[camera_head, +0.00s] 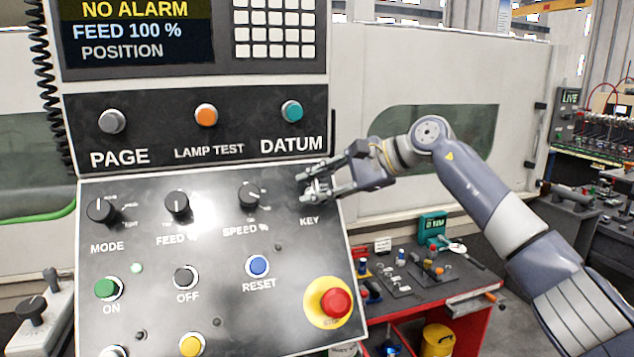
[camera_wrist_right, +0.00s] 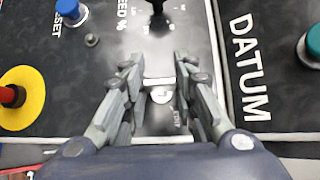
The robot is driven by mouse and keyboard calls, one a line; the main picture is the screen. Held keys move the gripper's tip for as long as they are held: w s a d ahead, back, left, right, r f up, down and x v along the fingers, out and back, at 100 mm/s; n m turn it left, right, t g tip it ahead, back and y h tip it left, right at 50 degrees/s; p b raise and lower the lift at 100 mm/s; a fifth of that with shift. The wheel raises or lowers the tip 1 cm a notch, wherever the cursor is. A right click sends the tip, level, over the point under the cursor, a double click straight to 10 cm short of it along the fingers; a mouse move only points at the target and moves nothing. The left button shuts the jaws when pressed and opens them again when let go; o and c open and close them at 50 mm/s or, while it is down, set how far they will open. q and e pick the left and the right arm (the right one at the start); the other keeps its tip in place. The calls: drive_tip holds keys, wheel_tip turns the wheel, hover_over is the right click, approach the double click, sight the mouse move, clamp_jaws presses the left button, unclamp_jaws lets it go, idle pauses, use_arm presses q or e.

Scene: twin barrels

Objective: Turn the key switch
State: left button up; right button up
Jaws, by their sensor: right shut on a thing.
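The key switch (camera_wrist_right: 160,95) is a small silvery round lock with a pale flat key piece across it, seen in the right wrist view between my fingers. In the head view it sits above the KEY label (camera_head: 309,222) at the right side of the sloped control panel (camera_head: 220,320), mostly hidden by my fingers. My right gripper (camera_head: 308,186) reaches in from the right and is shut on the key (camera_wrist_right: 158,82). It also shows in the right wrist view (camera_wrist_right: 156,88), one finger on each side. My left gripper is not in view.
The SPEED % knob (camera_head: 249,196) is left of my right gripper. The teal DATUM button (camera_head: 292,111) is above it. A red stop button (camera_head: 335,303) on a yellow disc is below. A red tool cart (camera_head: 480,315) stands beyond the panel.

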idle(0.3)
drive_tip(key=o, duration=1.1)
drive_tip(key=v, duration=1.2)
